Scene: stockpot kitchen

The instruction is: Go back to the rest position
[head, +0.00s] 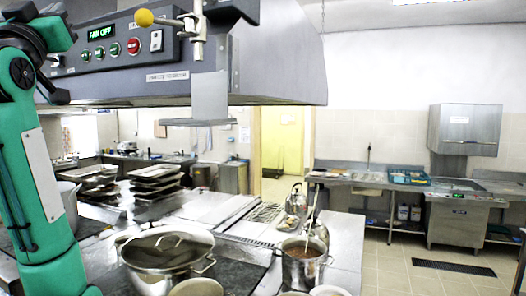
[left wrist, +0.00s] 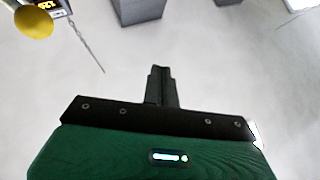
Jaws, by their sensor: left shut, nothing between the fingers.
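My left gripper (left wrist: 161,72) shows in the left wrist view with its two dark fingers together and nothing between them. Its green and black body fills the bottom of that view. In the head view my green left arm rises along the left edge, with its dark upper joints beside the hood's control panel. The fingertips cannot be made out clearly there.
The grey hood (head: 280,50) hangs close to my left arm. Its panel (head: 110,45) reads FAN OFF, and a yellow ball (head: 144,18) sticks out in front. Below stand a lidded pan (head: 165,252) and a stockpot (head: 302,268). Floor at right (head: 385,265) is open.

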